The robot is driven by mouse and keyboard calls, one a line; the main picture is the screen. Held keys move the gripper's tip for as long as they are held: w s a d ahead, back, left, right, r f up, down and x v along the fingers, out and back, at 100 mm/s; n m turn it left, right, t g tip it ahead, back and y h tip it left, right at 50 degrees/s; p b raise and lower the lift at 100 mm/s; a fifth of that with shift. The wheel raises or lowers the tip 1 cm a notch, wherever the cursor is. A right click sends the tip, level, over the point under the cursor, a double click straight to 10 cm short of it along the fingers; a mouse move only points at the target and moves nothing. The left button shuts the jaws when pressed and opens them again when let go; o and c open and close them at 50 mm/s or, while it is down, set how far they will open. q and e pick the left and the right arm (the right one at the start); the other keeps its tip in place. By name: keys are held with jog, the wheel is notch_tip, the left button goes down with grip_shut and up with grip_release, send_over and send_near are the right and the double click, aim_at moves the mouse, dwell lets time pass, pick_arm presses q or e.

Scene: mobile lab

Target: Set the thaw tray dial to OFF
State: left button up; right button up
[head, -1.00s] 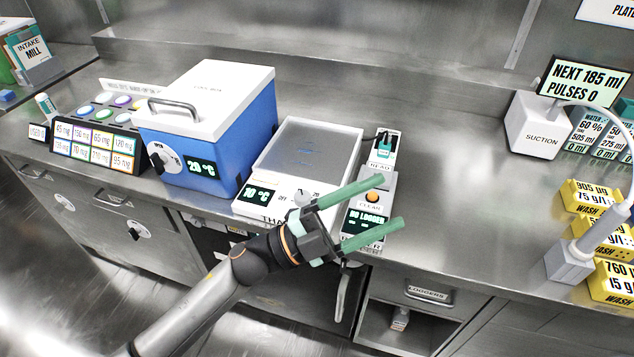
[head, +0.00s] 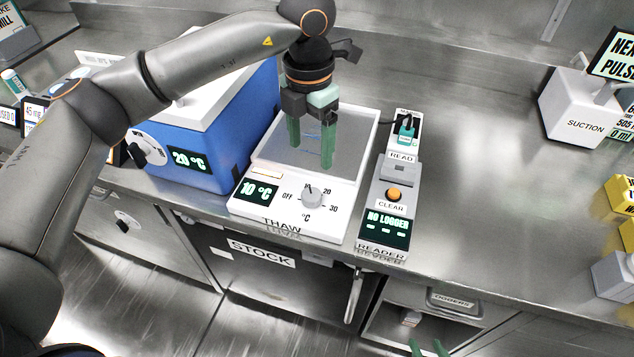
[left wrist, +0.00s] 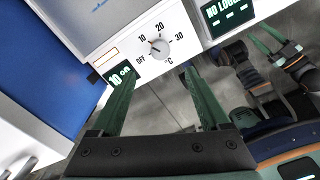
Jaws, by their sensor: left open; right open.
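The thaw tray (head: 340,190) is a white unit with a grey plate on top. Its dial (head: 311,197) is a round grey knob on the front panel, marked OFF, 10, 20 and 30, with its pointer towards 10. The display (head: 259,192) reads 10 °C. The dial also shows in the left wrist view (left wrist: 158,47). My left gripper (head: 311,156) is open and empty, pointing down over the tray behind the dial in the head view. My right gripper (head: 427,347) is open at the bottom edge, well away from the tray, only its fingertips showing.
A blue cool box (head: 235,120) with a white lid stands close on the left. The reader (head: 382,210), showing NO LOGGER, stands close on the right. Bare steel counter (head: 470,150) lies further right. The STOCK compartment (head: 260,253) is below.

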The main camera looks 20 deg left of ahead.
aim_at(311, 194)
pick_arm(q)
notch_tip(311, 194, down, 12)
jog(key=shift+f, duration=0.15)
dwell(0.3)
jog(key=shift+c, duration=0.4)
grip_shut()
